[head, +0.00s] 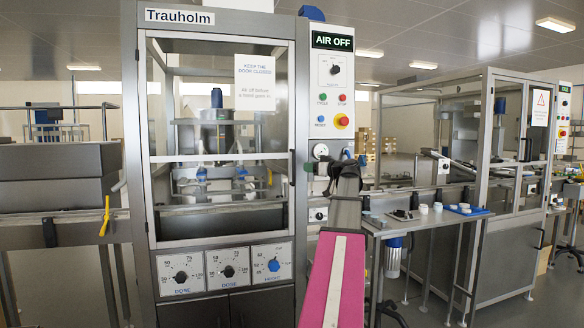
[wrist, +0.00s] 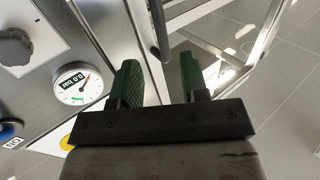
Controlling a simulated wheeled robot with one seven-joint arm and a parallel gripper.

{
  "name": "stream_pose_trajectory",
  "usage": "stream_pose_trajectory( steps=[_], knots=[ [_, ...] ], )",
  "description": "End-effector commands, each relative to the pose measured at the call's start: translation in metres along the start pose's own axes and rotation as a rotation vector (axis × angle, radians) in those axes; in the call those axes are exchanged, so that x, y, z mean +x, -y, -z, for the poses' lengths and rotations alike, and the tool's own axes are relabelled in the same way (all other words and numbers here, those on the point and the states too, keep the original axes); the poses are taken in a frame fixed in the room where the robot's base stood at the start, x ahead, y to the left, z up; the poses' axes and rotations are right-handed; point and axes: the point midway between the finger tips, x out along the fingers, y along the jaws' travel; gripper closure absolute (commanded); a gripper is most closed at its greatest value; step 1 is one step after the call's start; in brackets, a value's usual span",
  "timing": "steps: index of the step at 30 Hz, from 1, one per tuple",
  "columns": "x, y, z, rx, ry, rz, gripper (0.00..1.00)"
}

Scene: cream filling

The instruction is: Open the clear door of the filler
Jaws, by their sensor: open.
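The filler's clear door (head: 215,157) is a metal-framed window under the Trauholm sign, and it looks closed in the head view. A paper notice (head: 260,90) on it reads to keep the door closed. My gripper (head: 315,172) is beside the door's right edge, in front of the narrow control panel. In the wrist view my gripper (wrist: 160,78) is open with two green-padded fingers and nothing between the pads. A dark rod (wrist: 158,28), perhaps the door handle, lies just beyond the fingertips, in line with the gap. I cannot tell whether it touches a finger.
The control panel (head: 337,72) shows AIR OFF, with a red emergency button (head: 342,121) below. In the wrist view a pressure gauge (wrist: 78,84) reads 0.0 bar, left of my fingers. Dose dials (head: 228,271) sit under the door. A side table (head: 425,220) with small parts stands at the right.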

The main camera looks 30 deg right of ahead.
Motion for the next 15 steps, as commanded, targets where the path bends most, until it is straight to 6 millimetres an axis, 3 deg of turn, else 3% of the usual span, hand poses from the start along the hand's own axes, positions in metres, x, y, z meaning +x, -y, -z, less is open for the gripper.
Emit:
stream_pose_trajectory(
  steps=[9,15],
  knots=[
    [0.058,-0.001,0.000,0.001,0.002,0.002,0.59],
    [0.083,-0.001,0.000,0.001,0.001,0.001,0.59]
  ],
)
